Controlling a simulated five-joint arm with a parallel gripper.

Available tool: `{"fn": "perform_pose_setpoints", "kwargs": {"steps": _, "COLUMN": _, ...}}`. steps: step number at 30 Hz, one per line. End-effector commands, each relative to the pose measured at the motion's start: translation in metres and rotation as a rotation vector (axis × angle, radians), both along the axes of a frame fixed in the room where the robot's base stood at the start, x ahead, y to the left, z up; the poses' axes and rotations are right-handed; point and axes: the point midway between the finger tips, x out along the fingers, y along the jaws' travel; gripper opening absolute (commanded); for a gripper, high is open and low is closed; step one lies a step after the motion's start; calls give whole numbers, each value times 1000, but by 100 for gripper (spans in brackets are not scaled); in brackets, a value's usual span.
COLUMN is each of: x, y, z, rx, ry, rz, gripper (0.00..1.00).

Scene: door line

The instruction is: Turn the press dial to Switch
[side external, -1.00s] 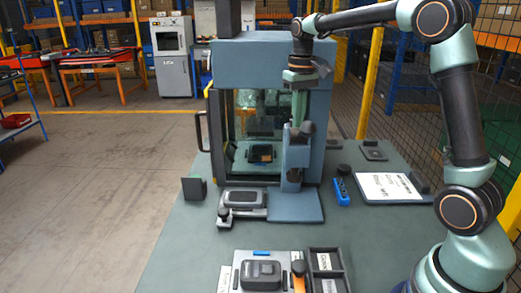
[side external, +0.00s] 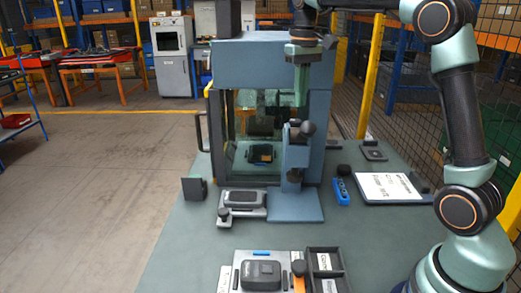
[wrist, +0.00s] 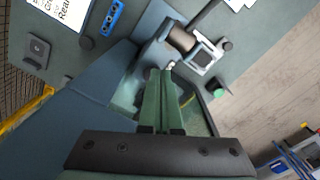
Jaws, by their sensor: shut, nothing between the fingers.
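The blue-grey press (side external: 296,160) stands at the front right corner of the cabinet, with a dark round knob (side external: 307,128) at its upper right. I cannot tell whether this knob is the dial; no dial lettering is readable. In the wrist view a dark cylinder (wrist: 182,39) shows on the press. My gripper (side external: 300,106) points down above the press, in front of the cabinet, with its fingers together and empty. In the wrist view the closed green fingertips (wrist: 168,69) lie just short of the press head, apparently apart from it.
The glass-fronted cabinet (side external: 225,68) stands directly behind my gripper. A dark device sits on a plate (side external: 231,198) left of the press. A blue block (side external: 342,190) and a printed sheet (side external: 388,187) lie right. Trays (side external: 327,254) stand at the front. The table's left front is bare.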

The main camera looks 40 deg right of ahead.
Motion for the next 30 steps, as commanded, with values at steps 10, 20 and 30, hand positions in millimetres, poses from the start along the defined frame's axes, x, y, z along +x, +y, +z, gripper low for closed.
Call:
{"fn": "perform_pose_setpoints", "kwargs": {"steps": 10, "x": -4, "y": -18, "z": -2, "rx": 1, "ry": 3, "rz": -1, "gripper": 0}}
{"fn": "perform_pose_setpoints", "kwargs": {"steps": 20, "x": -4, "y": -18, "z": -41, "rx": 1, "ry": 3, "rz": -1, "gripper": 0}}
{"fn": "perform_pose_setpoints", "kwargs": {"steps": 30, "x": -4, "y": -18, "z": -61, "rx": 0, "ry": 0, "rz": -1, "gripper": 0}}
